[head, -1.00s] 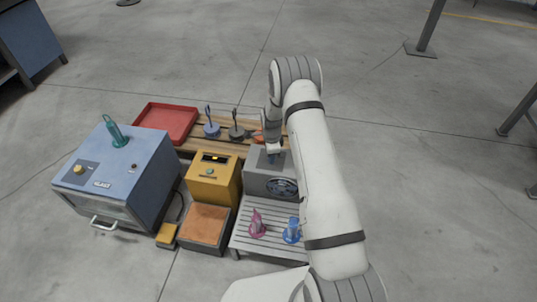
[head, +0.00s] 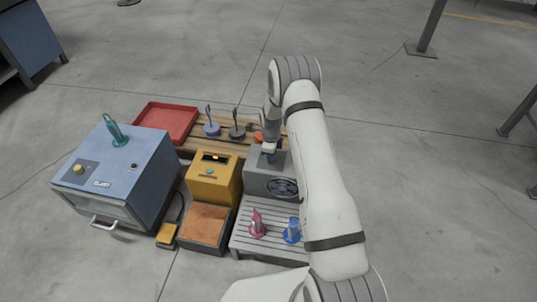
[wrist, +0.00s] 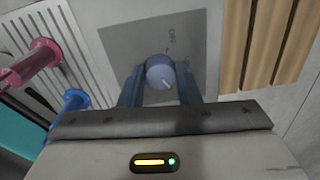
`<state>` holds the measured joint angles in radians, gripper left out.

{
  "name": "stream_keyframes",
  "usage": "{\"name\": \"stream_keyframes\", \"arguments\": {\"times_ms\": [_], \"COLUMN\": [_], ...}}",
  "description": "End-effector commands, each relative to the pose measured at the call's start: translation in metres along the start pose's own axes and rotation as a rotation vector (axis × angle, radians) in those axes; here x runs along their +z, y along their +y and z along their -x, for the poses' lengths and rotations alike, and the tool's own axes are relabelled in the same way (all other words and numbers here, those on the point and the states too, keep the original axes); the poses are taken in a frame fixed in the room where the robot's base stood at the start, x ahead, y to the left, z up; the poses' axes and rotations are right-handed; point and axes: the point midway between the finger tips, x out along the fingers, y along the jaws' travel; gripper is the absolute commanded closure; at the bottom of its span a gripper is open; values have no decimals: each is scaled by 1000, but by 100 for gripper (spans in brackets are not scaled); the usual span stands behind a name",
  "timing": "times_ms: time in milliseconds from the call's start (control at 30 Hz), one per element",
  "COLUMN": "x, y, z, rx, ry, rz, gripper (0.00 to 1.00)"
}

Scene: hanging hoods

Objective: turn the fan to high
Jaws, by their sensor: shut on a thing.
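The fan is a grey box (head: 262,182) with a round dark grille (head: 283,187) on its front, partly hidden by my arm in the head view. Its blue-grey round knob (wrist: 160,70) sits on a grey panel (wrist: 195,48) in the wrist view. My gripper (wrist: 161,86) is shut on the knob, one blue finger on each side. In the head view my gripper (head: 271,156) is over the box's top.
A slatted grey table (head: 265,247) in front bears a pink part (head: 257,226) and a blue part (head: 291,232). To the left stand a yellow box (head: 212,182) and a blue oven-like box (head: 140,180). A red tray (head: 167,120) and a wooden pallet (head: 225,145) lie behind.

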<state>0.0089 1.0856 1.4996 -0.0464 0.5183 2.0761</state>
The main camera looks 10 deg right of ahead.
Motion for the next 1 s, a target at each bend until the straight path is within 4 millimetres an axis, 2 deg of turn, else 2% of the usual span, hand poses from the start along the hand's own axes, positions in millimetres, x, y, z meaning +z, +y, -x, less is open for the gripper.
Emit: {"name": "stream_keyframes", "arguments": {"times_ms": [33,267,300,533,800,867,1000], "x": [3,3,3,2,1,1,2], "y": [-7,-7,-7,-5,-4,-4,-6], "z": [4,4,4,3,4,10,34], "rx": [-19,-19,-19,-14,-10,-10,-12], "ry": [-10,-10,-10,-7,-5,-5,-6], "rz": [-2,-2,-1,-1,0,0,0], "gripper": [93,93,67,48,48,48,48]}}
